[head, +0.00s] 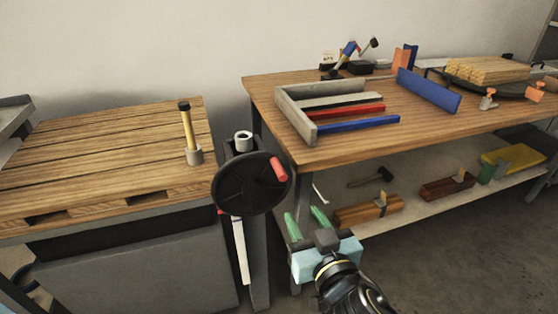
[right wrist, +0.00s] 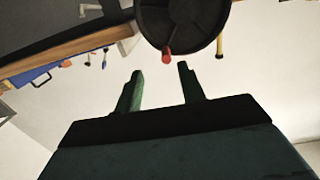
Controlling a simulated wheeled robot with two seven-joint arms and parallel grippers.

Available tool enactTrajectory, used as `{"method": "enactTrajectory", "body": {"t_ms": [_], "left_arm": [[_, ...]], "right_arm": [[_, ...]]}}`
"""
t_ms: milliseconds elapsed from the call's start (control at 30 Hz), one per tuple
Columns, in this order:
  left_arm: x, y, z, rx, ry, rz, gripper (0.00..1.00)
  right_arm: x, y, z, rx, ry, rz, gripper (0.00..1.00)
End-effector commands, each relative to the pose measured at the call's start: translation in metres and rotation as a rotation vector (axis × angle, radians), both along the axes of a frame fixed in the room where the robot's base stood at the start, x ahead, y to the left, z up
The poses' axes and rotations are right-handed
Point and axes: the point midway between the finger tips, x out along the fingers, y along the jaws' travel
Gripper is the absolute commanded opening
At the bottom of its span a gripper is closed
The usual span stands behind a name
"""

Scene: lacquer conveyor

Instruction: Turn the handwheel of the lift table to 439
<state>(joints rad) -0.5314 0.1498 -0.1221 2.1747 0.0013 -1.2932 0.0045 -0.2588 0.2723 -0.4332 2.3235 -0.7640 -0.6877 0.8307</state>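The handwheel (head: 240,195) is a black disc with a red handle (head: 279,170) at its upper right. It stands on a grey post at the right side of the lift table (head: 90,150), which has a slatted wooden top. A yellow upright rod (head: 187,125) stands in a grey collar nearby; no number is readable. My right gripper (head: 305,216) is open and empty, below and right of the wheel, apart from it. In the right wrist view, the wheel (right wrist: 190,18) and red handle (right wrist: 167,50) appear just beyond the open fingers (right wrist: 160,72). My left gripper is not in view.
A wooden workbench (head: 420,125) stands at the right, with a grey frame, red and blue bars, and a stack of wood on top. Its lower shelf (head: 400,208) holds wooden blocks and a hammer. The bench's near left corner is close to the wheel.

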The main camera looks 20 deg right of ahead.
Motion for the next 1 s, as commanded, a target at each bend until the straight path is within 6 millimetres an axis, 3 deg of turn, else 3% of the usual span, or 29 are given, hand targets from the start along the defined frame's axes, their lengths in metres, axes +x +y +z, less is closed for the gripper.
{"method": "enactTrajectory", "body": {"t_ms": [100, 267, 800, 1000], "left_arm": [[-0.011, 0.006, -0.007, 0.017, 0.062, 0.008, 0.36], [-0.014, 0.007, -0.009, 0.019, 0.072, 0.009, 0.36], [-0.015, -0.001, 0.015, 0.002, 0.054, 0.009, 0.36], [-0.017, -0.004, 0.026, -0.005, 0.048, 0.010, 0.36]], "right_arm": [[0.005, 0.005, 0.014, 0.006, -0.054, 0.011, 0.40], [0.017, 0.007, 0.016, 0.009, -0.068, 0.012, 0.40], [0.104, 0.009, 0.015, 0.008, -0.065, 0.011, 0.40], [0.128, 0.010, 0.014, 0.009, -0.063, 0.011, 0.40]]}}
